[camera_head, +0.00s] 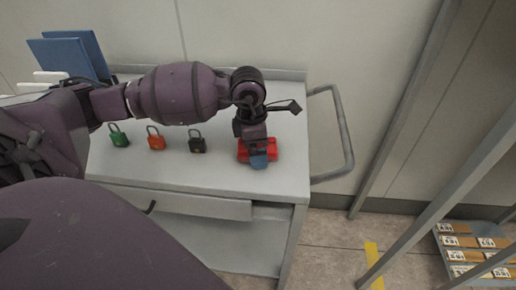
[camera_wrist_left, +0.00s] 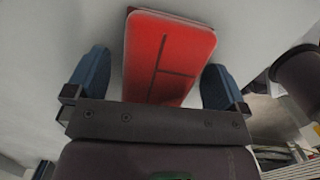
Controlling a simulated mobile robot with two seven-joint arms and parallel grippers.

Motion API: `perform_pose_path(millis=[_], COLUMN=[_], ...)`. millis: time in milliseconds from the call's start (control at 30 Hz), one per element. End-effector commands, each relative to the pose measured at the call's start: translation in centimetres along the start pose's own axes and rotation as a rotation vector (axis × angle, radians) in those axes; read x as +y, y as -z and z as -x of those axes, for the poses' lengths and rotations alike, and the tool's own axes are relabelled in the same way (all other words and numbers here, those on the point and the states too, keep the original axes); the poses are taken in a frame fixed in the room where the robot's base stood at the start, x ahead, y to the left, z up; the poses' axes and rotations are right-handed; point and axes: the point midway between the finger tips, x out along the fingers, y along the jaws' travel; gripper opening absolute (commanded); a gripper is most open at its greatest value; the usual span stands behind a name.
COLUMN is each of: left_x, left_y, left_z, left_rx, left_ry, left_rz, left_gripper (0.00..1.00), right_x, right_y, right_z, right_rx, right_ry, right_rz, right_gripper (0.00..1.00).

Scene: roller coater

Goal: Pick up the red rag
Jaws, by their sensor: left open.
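The red rag (camera_head: 243,152) is a folded, block-like red piece on the top of the grey cart, near its right end. In the left wrist view the red rag (camera_wrist_left: 168,52) lies between the two blue fingertips, with a gap showing on the left side and little room on the right. My left gripper (camera_head: 258,158) is over the rag, pointing down, and partly hides it. In the left wrist view my left gripper (camera_wrist_left: 155,85) is open around the rag. My right gripper does not show.
Blue binders (camera_head: 65,58) stand at the back left. The cart's handle (camera_head: 345,135) is on the right. A rack post (camera_head: 440,200) stands farther right.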

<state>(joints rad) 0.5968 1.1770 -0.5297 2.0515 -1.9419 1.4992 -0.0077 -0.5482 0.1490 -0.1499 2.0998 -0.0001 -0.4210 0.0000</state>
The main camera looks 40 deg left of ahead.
Motion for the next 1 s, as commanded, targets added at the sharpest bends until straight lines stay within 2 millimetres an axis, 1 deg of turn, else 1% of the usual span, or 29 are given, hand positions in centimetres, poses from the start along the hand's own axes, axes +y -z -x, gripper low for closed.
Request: perform_pose_path(millis=[67,400,633,767,867,967,1000], left_x=[0.0,0.0,0.0,0.0,0.1,0.1,0.1], left_y=[0.0,0.0,0.0,-0.2,-0.3,-0.6,-0.7], left_z=[0.1,0.1,0.2,1.0,2.5,4.6,5.6], left_rx=[-0.001,-0.001,-0.001,-0.003,-0.003,-0.006,-0.006], left_ry=[-0.001,-0.001,-0.001,-0.002,-0.005,-0.007,-0.007], left_rz=[0.000,0.000,0.000,-0.001,-0.001,-0.001,-0.001], left_gripper=[1.00,0.51,0.51,0.50,0.50,0.50,0.50], right_x=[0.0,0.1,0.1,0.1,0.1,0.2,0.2], right_y=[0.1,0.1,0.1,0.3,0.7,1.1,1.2], right_z=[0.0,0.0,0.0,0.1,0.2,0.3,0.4], right_rx=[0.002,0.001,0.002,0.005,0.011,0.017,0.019], right_ry=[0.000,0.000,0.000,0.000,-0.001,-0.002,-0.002], right_rz=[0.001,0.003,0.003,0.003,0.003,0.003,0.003], right_gripper=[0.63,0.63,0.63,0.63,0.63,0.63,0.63])
